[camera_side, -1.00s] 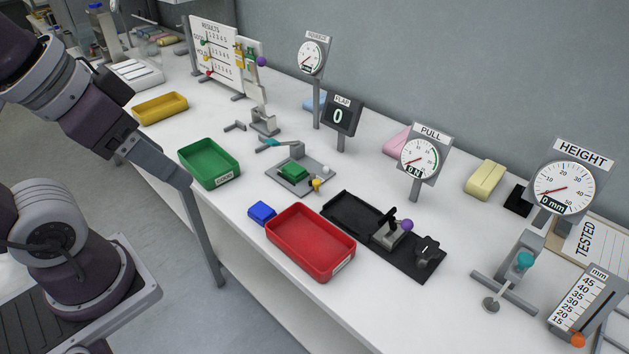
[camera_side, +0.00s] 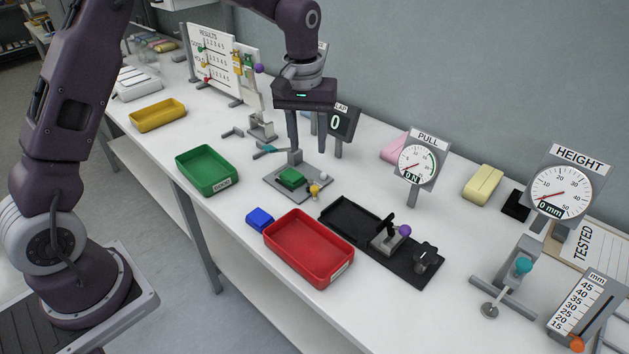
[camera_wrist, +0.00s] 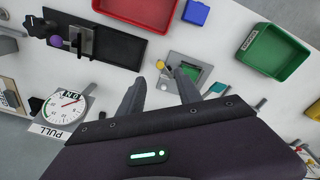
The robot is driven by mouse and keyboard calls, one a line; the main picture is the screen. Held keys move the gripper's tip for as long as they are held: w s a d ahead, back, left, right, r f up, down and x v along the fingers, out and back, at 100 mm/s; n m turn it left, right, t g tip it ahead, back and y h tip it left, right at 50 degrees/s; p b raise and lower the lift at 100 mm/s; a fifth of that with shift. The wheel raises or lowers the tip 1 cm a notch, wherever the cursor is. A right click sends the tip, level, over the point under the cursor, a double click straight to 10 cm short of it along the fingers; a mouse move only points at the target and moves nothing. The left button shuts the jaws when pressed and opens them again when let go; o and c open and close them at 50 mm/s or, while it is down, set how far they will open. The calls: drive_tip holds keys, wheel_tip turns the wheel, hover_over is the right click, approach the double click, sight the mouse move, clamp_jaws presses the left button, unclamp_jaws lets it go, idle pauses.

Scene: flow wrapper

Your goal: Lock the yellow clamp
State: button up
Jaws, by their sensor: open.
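The yellow clamp (camera_side: 314,191) is a small yellow-tipped part at the front right corner of a grey plate (camera_side: 273,181). A green block (camera_side: 290,177) sits on that plate. The yellow tip (camera_wrist: 160,65) and the green block (camera_wrist: 191,73) also show in the wrist view. Whether the clamp is locked cannot be told. My gripper (camera_side: 308,144) is open and empty, pointing down above the plate, clear of the clamp. In the wrist view its fingers (camera_wrist: 159,80) reach towards the plate, and the right one partly covers it.
A white knob (camera_side: 323,176) stands close to the yellow tip. A teal-handled part (camera_side: 266,149) lies behind the plate. The red tray (camera_side: 341,270), blue block (camera_side: 260,219), green tray (camera_side: 180,157) and black fixture (camera_side: 427,278) surround it. The FLAP display (camera_side: 343,122) stands behind.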

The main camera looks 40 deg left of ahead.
drive_tip(key=n, duration=0.1)
hover_over(314, 188)
drive_tip(key=shift+g, duration=0.4)
wheel_tip(314, 188, down, 6)
drive_tip(key=shift+r, duration=0.1)
wheel_tip(314, 188, down, 8)
drive_tip(key=shift+w+r, duration=0.1)
drive_tip(key=shift+r, duration=0.15)
drive_tip(key=shift+c, duration=0.2)
clamp_jaws()
